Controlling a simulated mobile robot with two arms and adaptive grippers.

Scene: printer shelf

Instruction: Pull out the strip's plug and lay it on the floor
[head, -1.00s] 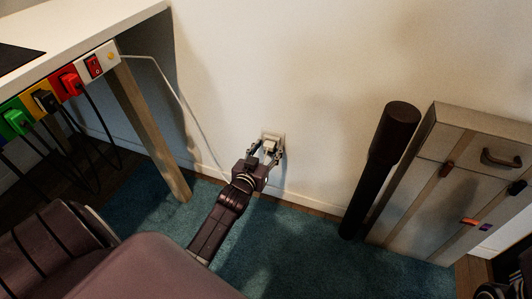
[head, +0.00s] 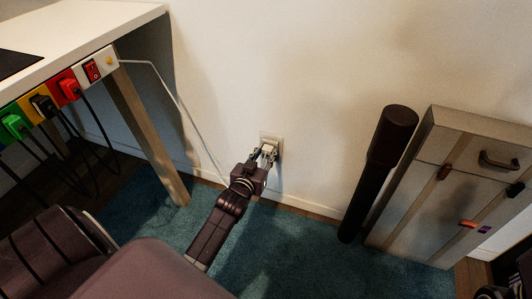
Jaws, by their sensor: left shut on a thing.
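The strip's plug (head: 267,149) is a small pale block at the wall socket (head: 278,141), low on the white wall. My left gripper (head: 265,154) reaches it from below and is shut on it, its two fingers on either side. The fingers partly hide the plug, and I cannot tell whether it is still fully seated in the socket. The power strip (head: 91,71) is fixed along the desk's edge at the upper left. Its white cord (head: 166,85) runs from the strip's end down toward the gripper.
Red, black and green plugs sit in the strip. The desk leg (head: 150,145) stands left of my arm. A dark, thick-topped post (head: 378,165) and a grey cabinet (head: 440,205) stand at right. Blue carpet (head: 290,235) is clear below the socket.

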